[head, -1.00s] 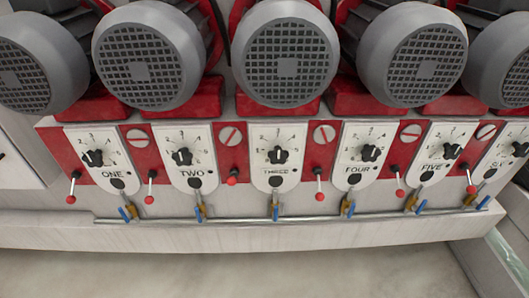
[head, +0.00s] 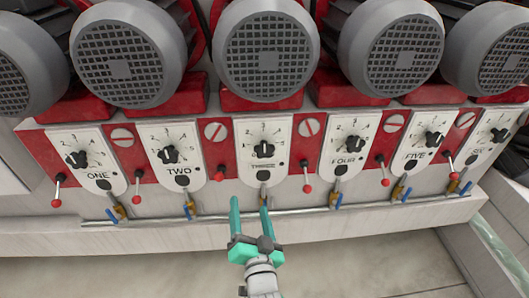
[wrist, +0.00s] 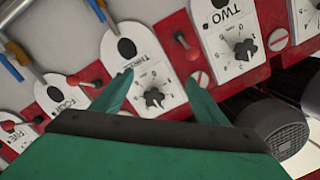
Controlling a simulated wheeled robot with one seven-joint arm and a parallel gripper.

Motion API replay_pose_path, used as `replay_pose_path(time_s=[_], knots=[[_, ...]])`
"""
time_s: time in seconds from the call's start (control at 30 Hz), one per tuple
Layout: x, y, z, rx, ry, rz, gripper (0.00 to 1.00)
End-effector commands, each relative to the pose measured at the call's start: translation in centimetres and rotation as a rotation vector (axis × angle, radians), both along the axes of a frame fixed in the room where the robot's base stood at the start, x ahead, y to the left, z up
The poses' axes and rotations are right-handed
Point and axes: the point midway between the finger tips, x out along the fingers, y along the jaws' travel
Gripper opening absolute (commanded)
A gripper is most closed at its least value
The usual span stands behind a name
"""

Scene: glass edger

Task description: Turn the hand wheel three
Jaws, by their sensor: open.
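The hand wheel three is a black lobed knob (head: 264,150) on a white dial plate with numbers, in the middle of the row in the head view. Its label THREE sits just below the knob. In the wrist view the same knob (wrist: 154,98) shows between my fingers, with its plate around it. My gripper (head: 250,204) is green, open and empty. In the head view its fingertips are below the plate, apart from the knob. The valve under plate three is hidden behind my gripper.
Similar knobs stand on both sides, such as TWO (head: 169,155) and FOUR (head: 350,144). Red-tipped levers (head: 219,173) stick out between the plates. Grey motors (head: 265,52) overhang above. A pipe (head: 330,210) with blue-handled valves runs below. The floor in front is clear.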

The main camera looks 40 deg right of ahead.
Motion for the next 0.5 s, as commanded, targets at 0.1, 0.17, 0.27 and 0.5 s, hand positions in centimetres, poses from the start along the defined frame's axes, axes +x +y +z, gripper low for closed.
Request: replay_pose_path(time_s=[0.1, 0.17, 0.27, 0.5], knots=[[0.7, -3.1, 3.5, 0.039, -0.050, -0.042, 0.67], [0.9, -4.3, 4.9, 0.056, -0.068, -0.056, 0.67], [1.0, -5.7, 6.5, 0.080, -0.089, -0.075, 0.67], [1.3, -7.1, 8.0, 0.103, -0.108, -0.089, 0.67]])
